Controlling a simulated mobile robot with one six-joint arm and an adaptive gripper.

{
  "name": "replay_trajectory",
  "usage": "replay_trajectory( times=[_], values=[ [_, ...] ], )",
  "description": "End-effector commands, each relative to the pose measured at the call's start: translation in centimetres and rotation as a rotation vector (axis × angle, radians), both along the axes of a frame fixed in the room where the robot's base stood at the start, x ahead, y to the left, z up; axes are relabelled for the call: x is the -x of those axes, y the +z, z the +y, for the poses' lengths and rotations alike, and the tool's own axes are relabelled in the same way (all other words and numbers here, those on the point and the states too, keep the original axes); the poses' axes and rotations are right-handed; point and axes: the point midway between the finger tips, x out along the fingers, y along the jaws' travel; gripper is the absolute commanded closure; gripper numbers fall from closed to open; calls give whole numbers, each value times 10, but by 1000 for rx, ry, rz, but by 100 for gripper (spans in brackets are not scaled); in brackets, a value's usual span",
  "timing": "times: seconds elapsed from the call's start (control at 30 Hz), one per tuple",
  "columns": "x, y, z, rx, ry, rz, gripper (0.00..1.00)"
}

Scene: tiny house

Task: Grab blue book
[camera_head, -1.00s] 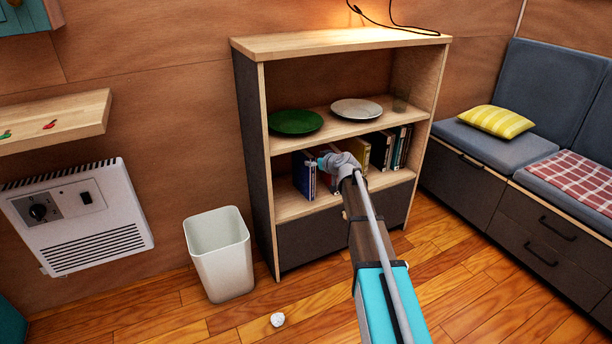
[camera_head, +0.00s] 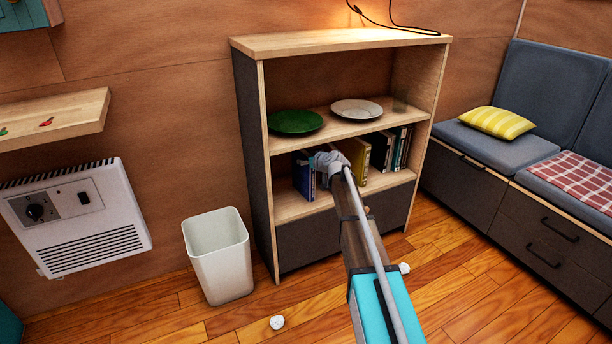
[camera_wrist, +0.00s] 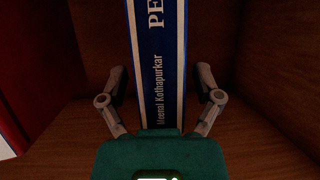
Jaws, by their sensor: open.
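The blue book (camera_head: 304,175) stands upright at the left end of the lower shelf in the head view. In the wrist view the blue book (camera_wrist: 158,60) shows its blue spine with white lettering, upright and centred. My gripper (camera_wrist: 160,92) is open, with one finger on each side of the spine. Whether the fingers touch the book cannot be told. In the head view my gripper (camera_head: 322,168) is at the blue book, and my arm hides part of the lower shelf.
The bookcase (camera_head: 340,42) holds a green plate (camera_head: 295,121) and a white plate (camera_head: 357,109) on its upper shelf. More books (camera_head: 382,152) stand to the right on the lower shelf. A white bin (camera_head: 219,258) stands on the floor at left. A cushioned bench (camera_head: 490,150) is at right.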

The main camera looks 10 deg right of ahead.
Motion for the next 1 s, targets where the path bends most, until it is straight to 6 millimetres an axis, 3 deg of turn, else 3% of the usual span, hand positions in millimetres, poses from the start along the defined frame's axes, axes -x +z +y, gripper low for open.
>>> replay_trajectory(
  times=[0.63,1.0],
  values=[
    [-5,-2,3,0,0,0,17],
    [-5,-2,3,0,0,0,84]
  ],
)
